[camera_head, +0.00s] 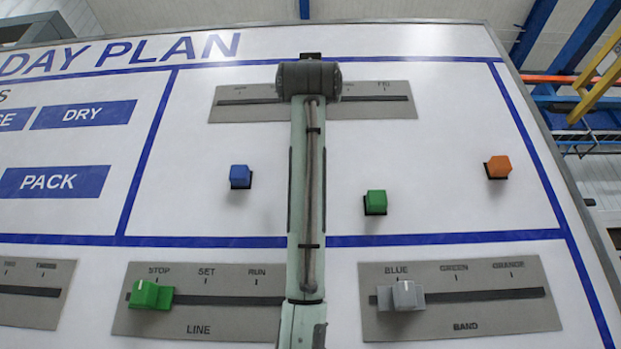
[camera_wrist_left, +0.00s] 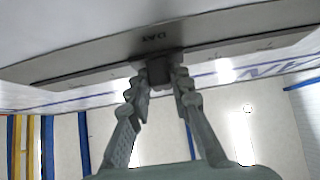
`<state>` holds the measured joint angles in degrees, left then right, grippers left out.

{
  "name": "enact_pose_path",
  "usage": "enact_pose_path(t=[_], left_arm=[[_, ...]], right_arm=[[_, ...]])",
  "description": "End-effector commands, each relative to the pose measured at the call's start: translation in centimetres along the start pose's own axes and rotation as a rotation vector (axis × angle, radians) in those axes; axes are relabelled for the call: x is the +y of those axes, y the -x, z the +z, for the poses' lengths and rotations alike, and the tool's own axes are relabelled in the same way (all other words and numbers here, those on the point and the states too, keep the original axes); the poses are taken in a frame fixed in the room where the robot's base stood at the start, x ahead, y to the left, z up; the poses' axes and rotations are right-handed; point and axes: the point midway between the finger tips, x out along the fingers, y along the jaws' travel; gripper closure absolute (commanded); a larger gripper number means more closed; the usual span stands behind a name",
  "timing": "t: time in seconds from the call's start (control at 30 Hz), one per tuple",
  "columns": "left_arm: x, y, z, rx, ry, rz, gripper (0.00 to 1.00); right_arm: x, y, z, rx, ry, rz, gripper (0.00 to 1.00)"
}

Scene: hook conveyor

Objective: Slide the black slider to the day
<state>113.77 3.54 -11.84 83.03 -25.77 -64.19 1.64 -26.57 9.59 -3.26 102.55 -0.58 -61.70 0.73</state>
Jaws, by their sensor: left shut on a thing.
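The black slider (camera_wrist_left: 159,69) sits on the grey slotted plate (camera_wrist_left: 85,62) in the left wrist view. The two fingers of my left gripper (camera_wrist_left: 160,84) are closed on its sides. An upside-down word, apparently DAY, shows on the plate close by the slider. In the head view my left arm rises up the middle to the upper grey plate (camera_head: 237,111). The dark wrist there hides the fingers, the slider and the middle of the slot. The plate's small labels are hard to read. My right gripper is in neither view.
Lower plates carry a green slider (camera_head: 150,295) under STOP and a grey slider (camera_head: 402,296) near BLUE. Blue (camera_head: 240,177), green (camera_head: 376,203) and orange (camera_head: 498,167) blocks stick out of the white board (camera_head: 440,140).

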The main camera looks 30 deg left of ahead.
Motion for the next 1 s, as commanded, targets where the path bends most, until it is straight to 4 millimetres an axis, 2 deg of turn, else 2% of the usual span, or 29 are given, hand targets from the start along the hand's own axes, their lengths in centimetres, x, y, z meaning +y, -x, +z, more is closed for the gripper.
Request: enact_pose_path(t=[0.23, 0.27, 0.43, 0.77, 0.87, 1.0], left_arm=[[-0.1, -0.2, 0.1, -0.004, -0.001, -0.002, 1.00], [-0.1, -0.2, 0.1, -0.004, -0.001, -0.002, 0.79], [-0.1, -0.2, 0.1, -0.003, -0.001, -0.002, 0.59], [0.0, 0.2, 0.1, -0.003, -0.001, -0.001, 0.59], [0.0, 1.2, 0.1, -0.002, 0.000, 0.000, 0.59], [0.0, 3.9, 0.1, -0.001, 0.001, 0.000, 0.59]], right_arm=[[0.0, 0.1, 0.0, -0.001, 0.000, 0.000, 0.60], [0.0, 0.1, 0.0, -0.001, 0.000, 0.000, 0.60], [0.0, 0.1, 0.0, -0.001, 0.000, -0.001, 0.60], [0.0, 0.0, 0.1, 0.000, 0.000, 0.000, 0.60], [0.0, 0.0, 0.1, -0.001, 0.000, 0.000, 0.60], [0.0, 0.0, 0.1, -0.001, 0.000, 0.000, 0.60]])
